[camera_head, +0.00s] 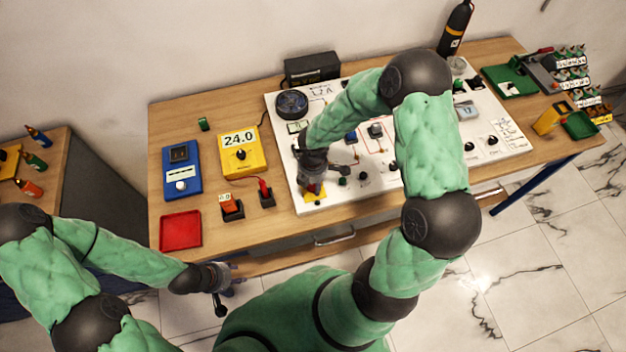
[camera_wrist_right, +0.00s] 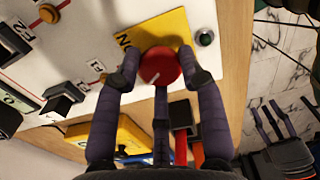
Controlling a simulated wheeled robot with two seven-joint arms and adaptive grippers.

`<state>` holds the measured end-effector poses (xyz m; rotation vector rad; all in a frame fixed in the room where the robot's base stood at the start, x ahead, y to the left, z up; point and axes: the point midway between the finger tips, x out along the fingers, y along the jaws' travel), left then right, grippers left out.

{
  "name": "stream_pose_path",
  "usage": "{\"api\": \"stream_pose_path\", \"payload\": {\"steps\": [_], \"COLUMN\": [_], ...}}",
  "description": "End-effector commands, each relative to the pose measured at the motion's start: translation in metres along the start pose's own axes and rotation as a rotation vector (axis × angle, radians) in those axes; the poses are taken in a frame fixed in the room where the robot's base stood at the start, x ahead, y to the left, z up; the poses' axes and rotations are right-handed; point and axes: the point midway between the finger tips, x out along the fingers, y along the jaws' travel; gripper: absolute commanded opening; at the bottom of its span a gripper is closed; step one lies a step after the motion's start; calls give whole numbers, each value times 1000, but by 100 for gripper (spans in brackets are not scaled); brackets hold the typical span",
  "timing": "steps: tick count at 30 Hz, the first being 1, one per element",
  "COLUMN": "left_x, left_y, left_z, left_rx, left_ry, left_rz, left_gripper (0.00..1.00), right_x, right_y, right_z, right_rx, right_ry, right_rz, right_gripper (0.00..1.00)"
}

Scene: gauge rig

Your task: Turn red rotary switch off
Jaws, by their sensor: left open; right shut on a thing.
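The red rotary switch (camera_wrist_right: 161,66) is a round red knob with a pale line on its face, in the right wrist view. It sits on a yellow plate (camera_wrist_right: 172,27) with partly covered black lettering, on the white panel. My right gripper (camera_head: 312,178) is at the front left of the panel, its fingers around the knob and shut on it. My left gripper (camera_head: 222,292) is open and empty, in front of the table edge.
The white panel (camera_head: 288,107) carries several knobs, switches and a round black dial. Left of it stand a yellow meter reading 24.0 (camera_head: 242,152), a blue device (camera_head: 181,171) and a red tray (camera_head: 180,231). A small green button (camera_wrist_right: 205,38) is close beside the yellow plate.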

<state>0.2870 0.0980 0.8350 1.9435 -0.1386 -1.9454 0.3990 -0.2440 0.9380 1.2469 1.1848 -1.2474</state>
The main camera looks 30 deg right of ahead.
Motion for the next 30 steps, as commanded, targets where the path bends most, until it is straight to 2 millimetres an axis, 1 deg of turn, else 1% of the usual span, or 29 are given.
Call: {"api": "stream_pose_path", "payload": {"steps": [1, 6, 12, 29, 30], "left_x": [-4, -10, -14, -15, -15], "left_y": [2, 4, 5, 5, 5], "left_z": [0, 0, 1, 1, 1], "left_rx": [0, 0, 0, 0, 0], "left_ry": [0, 0, 0, 0, 0], "left_rz": [0, 0, 0, 0, 0], "left_gripper": [42, 42, 42, 42, 42], "right_x": [-2, -2, -1, 0, 0], "right_y": [0, 0, 0, 1, 1], "right_z": [0, 0, 0, 0, 0], "right_rx": [-33, -129, -194, -225, -225], "right_ry": [0, 0, 0, -1, -1], "right_rz": [-1, 0, 0, 2, 2], "right_gripper": [8, 8, 8, 8, 46]}}
